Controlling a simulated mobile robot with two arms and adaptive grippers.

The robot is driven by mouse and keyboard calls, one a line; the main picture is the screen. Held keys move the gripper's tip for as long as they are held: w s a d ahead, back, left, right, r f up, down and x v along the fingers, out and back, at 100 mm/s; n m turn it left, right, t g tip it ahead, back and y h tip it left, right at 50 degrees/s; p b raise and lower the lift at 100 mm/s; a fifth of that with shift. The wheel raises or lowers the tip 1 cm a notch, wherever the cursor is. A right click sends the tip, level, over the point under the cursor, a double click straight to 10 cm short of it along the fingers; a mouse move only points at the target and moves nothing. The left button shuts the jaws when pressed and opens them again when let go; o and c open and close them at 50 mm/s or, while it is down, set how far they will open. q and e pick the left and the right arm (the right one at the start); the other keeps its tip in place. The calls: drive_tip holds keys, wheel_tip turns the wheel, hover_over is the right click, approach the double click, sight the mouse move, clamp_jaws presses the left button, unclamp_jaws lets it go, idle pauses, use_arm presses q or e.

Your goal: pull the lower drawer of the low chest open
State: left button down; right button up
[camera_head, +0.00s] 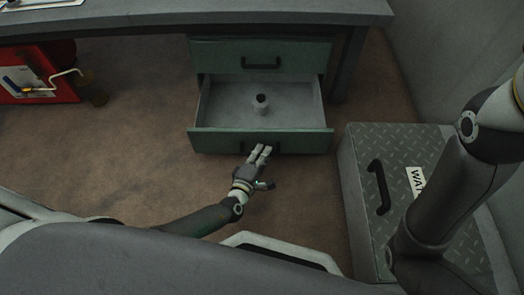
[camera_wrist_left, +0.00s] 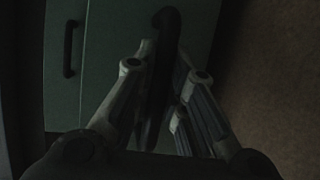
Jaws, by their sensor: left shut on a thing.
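The low chest has a green upper drawer front (camera_head: 262,58) with a dark bar handle; this drawer is closed. Its lower drawer (camera_head: 262,137) stands well out from the chest, and a small grey-white object with a dark top (camera_head: 261,102) stands inside it. My left gripper (camera_head: 262,152) is at the lower drawer's front, shut on the dark lower handle (camera_wrist_left: 166,30). The fingers hide part of this handle in the head view. In the dark left wrist view, the left gripper (camera_wrist_left: 160,95) has its fingers around the handle. My right gripper is not in view.
A grey worktop (camera_head: 200,12) lies above the chest. A grey metal box with a handle (camera_head: 415,150) stands to the right of the drawer. A red box (camera_head: 45,85) is at the far left. Brown floor is clear left of the drawer.

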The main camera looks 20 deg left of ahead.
use_arm(q)
drive_tip(key=c, duration=1.5)
unclamp_jaws()
drive_tip(key=shift+o, duration=0.2)
drive_tip(key=shift+s, duration=0.1)
